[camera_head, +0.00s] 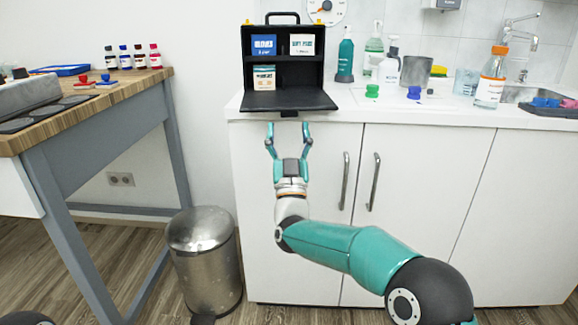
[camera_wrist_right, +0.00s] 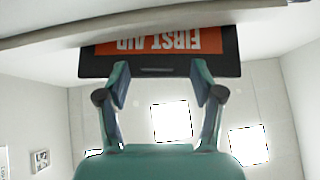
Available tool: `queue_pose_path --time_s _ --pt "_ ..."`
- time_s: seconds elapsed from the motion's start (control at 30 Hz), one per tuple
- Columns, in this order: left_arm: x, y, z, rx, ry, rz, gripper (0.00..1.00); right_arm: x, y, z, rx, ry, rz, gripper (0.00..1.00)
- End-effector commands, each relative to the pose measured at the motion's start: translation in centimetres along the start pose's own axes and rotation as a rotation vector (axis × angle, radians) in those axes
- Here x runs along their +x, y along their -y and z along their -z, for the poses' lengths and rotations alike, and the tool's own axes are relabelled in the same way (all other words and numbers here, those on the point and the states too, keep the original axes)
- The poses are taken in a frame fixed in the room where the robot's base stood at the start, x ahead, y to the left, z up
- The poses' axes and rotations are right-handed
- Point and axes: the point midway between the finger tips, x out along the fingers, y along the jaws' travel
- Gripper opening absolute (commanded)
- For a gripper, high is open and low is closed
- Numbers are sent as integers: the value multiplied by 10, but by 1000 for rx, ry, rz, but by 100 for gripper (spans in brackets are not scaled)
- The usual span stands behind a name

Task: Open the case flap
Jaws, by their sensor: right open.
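The black first-aid case (camera_head: 283,50) stands on the counter with its front open, and small boxes show on its shelves. Its flap (camera_head: 290,99) is folded down, lying roughly level toward me over the counter's front edge. In the right wrist view the flap's underside (camera_wrist_right: 160,42) shows an orange FIRST AID label, upside down. My right gripper (camera_head: 288,130) is open and empty, just below the flap's front edge, fingers pointing up toward it. In the wrist view the fingertips (camera_wrist_right: 160,82) overlap the flap's near edge; I cannot tell whether they touch. My left gripper is not in view.
The white counter (camera_head: 430,112) has bottles, coloured caps and a sink (camera_head: 520,93) right of the case. White cabinet doors (camera_head: 330,215) are behind my right arm. A metal bin (camera_head: 203,260) and a wooden-topped table (camera_head: 90,98) stand to the left.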

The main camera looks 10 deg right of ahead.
Motion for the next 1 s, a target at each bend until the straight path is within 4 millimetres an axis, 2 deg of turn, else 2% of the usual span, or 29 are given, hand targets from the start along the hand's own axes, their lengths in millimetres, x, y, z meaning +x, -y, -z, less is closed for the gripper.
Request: queue_pose_path --time_s 0.3,0.5,0.7,1.0 --pt "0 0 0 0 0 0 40 -58 1 -2 1 5 3 67" --pt "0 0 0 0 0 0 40 -87 2 -3 1 5 3 67" --pt "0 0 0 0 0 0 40 -97 1 -3 2 3 2 67" --pt "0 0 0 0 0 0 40 -96 0 -3 -1 3 -1 67"
